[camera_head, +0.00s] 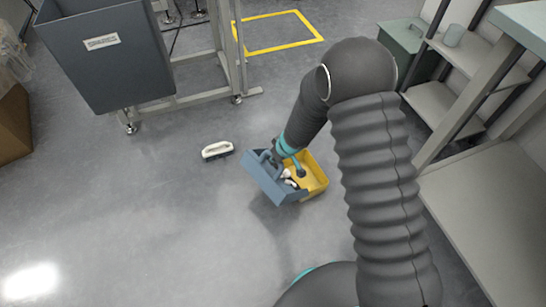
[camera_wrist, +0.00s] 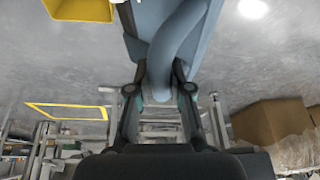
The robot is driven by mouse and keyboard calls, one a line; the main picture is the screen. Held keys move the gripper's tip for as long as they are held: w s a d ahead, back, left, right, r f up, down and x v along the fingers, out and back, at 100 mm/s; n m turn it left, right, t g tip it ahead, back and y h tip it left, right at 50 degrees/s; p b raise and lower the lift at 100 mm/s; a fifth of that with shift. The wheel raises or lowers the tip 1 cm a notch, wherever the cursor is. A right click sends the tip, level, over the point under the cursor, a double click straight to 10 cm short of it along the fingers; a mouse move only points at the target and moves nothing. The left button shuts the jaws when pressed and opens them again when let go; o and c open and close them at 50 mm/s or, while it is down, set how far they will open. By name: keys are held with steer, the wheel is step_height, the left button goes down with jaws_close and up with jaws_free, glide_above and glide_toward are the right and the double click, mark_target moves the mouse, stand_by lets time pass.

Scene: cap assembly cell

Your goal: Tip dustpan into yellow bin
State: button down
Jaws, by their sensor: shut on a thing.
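The blue-grey dustpan (camera_head: 266,182) hangs above the floor in the head view, tilted, covering the left part of the yellow bin (camera_head: 316,181). Small white and dark bits (camera_head: 289,182) show by the dustpan's right edge; I cannot tell whether they lie in the pan or in the bin. My gripper (camera_head: 287,161) is at the dustpan's upper side. In the wrist view my gripper (camera_wrist: 159,90) is shut around the dustpan's curved blue handle (camera_wrist: 172,50). A corner of the yellow bin (camera_wrist: 80,10) shows at the top left. The pan's inside is mostly hidden.
A white-and-black brush-like thing (camera_head: 217,150) lies on the floor left of the dustpan. A large grey hopper on a frame (camera_head: 110,60) stands at upper left. Shelving (camera_head: 455,75) and a bench (camera_head: 475,205) line the right. The floor at lower left is clear.

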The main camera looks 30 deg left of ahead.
steer(key=w+d+m+g+y, duration=0.1)
steer(key=w+d+g+y, duration=0.1)
steer(key=w, duration=0.6)
steer(key=w+d+r+g+y+b, duration=0.1)
steer(key=w+d+g, duration=0.3)
steer(key=w, duration=0.3)
steer(key=shift+w+d+m+g+y, duration=0.35)
steer(key=shift+m+g+y, duration=0.05)
steer(key=shift+g, duration=0.3)
stand_by(0.5)
steer(key=shift+r, duration=0.1)
stand_by(0.8)
